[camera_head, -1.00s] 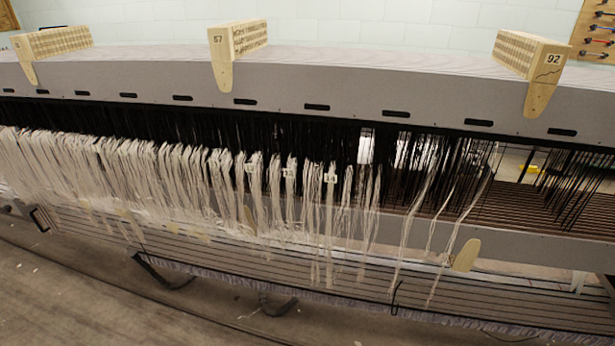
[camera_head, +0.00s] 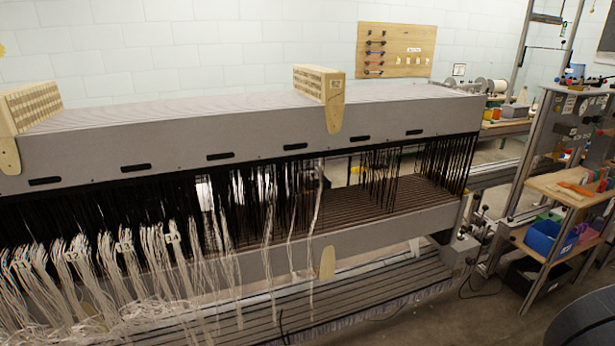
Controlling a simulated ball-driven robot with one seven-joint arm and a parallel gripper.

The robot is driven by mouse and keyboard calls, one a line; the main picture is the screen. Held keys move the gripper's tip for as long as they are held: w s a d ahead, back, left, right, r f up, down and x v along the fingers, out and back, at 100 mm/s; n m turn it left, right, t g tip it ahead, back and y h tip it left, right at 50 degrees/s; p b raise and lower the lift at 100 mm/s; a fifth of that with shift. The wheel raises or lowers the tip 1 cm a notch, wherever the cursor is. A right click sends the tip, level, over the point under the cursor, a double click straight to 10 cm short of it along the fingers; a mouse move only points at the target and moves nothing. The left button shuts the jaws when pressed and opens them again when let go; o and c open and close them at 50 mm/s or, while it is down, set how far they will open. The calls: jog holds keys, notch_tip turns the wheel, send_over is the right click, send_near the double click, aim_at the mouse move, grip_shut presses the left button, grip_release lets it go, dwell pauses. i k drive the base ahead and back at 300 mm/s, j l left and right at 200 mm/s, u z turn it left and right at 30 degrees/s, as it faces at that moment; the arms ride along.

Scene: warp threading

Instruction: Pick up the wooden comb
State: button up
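I cannot make out for sure which thing is the wooden comb. A pale wooden block with rows of slots and a rounded tongue (camera_head: 322,88) sits on top of the loom's grey beam (camera_head: 230,128). A similar block (camera_head: 30,105) sits at the left edge of the view. A small rounded wooden piece (camera_head: 326,263) shows on the lower rail. Small orange and red items (camera_head: 576,188) lie on a wooden cart shelf at the right, too small to identify. My gripper is not in view.
White threads (camera_head: 100,285) hang along the loom's front. The cart (camera_head: 553,187) stands at the right with a blue bin (camera_head: 548,238) on its lower shelf. A wooden tool board (camera_head: 396,50) hangs on the back wall. Some floor (camera_head: 490,310) is clear between loom and cart.

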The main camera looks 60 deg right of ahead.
aim_at(554, 187)
jog(key=z, duration=3.05)
jog(key=i+l+z, duration=0.15)
jog(key=i, duration=0.3)
jog(key=i+l+z, duration=0.15)
jog(key=i, duration=0.3)
jog(key=i+l+z, duration=0.15)
jog(key=i, duration=0.35)
